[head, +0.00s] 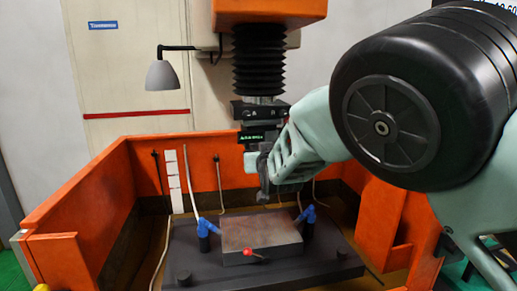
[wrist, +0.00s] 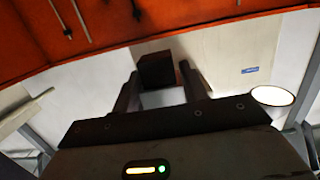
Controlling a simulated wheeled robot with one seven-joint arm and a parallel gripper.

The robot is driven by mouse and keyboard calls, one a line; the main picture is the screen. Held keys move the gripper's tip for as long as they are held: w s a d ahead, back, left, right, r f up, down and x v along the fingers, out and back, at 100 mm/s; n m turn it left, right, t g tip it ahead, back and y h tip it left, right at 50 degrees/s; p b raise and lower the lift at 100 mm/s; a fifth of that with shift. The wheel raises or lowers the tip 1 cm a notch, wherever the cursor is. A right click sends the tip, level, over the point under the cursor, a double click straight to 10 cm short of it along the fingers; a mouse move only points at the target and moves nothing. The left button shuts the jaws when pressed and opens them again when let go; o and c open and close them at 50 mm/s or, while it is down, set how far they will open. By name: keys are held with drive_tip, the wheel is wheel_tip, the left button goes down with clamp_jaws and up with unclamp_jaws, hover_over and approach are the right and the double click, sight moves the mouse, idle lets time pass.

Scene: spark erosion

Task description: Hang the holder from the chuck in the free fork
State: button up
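The chuck (head: 258,110) hangs below the black bellows of the machine head in the head view. A dark piece with green markings (head: 258,136) sits directly under it and may be the holder. My gripper (head: 256,165) is just below this piece, partly hidden by my own wrist. In the wrist view my gripper's two fingers (wrist: 160,82) stand apart, with a dark block (wrist: 157,69) between or just beyond their tips. A thin gap seems to show at the right finger, but contact is unclear. No fork can be made out.
An orange tank wall (head: 85,205) surrounds the work area. Inside it a grey block (head: 262,237) lies on a dark table (head: 190,262), with blue nozzles (head: 207,228) beside it. A grey lamp (head: 163,75) hangs at the left, also in the wrist view (wrist: 272,96).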

drive_tip(key=shift+c, duration=0.6)
drive_tip(key=shift+r, duration=0.2)
drive_tip(key=shift+s, duration=0.1)
drive_tip(key=f+b+v, duration=0.2)
drive_tip(key=v, duration=1)
drive_tip(key=shift+s+d, duration=0.2)
drive_tip(key=shift+s, duration=0.25)
idle(0.8)
idle(1.5)
